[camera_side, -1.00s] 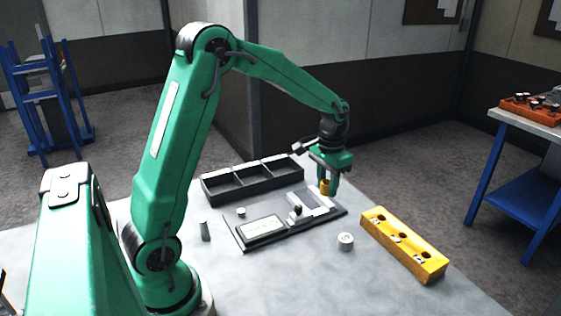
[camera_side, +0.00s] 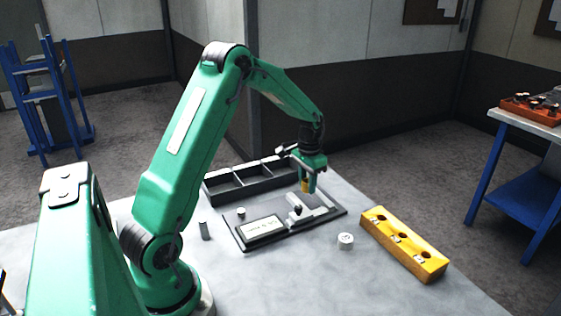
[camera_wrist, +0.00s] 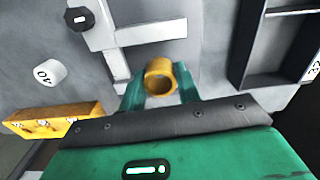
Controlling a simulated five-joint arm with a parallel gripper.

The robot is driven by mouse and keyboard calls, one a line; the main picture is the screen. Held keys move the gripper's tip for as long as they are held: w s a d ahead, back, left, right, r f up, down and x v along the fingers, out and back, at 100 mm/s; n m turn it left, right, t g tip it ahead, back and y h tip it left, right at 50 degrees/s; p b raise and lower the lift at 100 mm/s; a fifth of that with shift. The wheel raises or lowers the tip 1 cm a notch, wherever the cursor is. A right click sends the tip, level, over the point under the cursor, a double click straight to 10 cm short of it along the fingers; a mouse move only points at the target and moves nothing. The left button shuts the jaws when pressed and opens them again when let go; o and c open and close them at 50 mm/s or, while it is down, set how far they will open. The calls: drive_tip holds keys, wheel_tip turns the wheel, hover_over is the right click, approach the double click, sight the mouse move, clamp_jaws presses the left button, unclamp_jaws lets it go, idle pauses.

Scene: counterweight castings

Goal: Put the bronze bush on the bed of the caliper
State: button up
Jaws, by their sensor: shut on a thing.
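The bronze bush (camera_side: 305,187) is a short yellow-brown ring. My gripper (camera_side: 308,189) is shut on it and holds it above the far end of the caliper. In the wrist view the bush (camera_wrist: 160,78) sits between the two green fingers, its open bore facing the camera. The caliper (camera_side: 315,208) is a pale grey tool on a dark base plate (camera_side: 292,234), with a dark knob beside it. The caliper also shows in the wrist view (camera_wrist: 104,32), just beyond the bush. I cannot tell the exact gap between bush and caliper.
A black three-compartment tray (camera_side: 229,197) stands behind the plate. A yellow block with holes (camera_side: 402,247) and a white weight (camera_side: 345,241) lie to the right. A grey cylinder (camera_side: 205,231) stands left.

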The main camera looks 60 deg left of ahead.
sight(306, 201)
drive_tip(key=shift+f, duration=2)
drive_tip(key=shift+f, duration=0.15)
drive_tip(key=o, duration=1)
wheel_tip(306, 201, up, 11)
drive_tip(key=shift+r, duration=0.65)
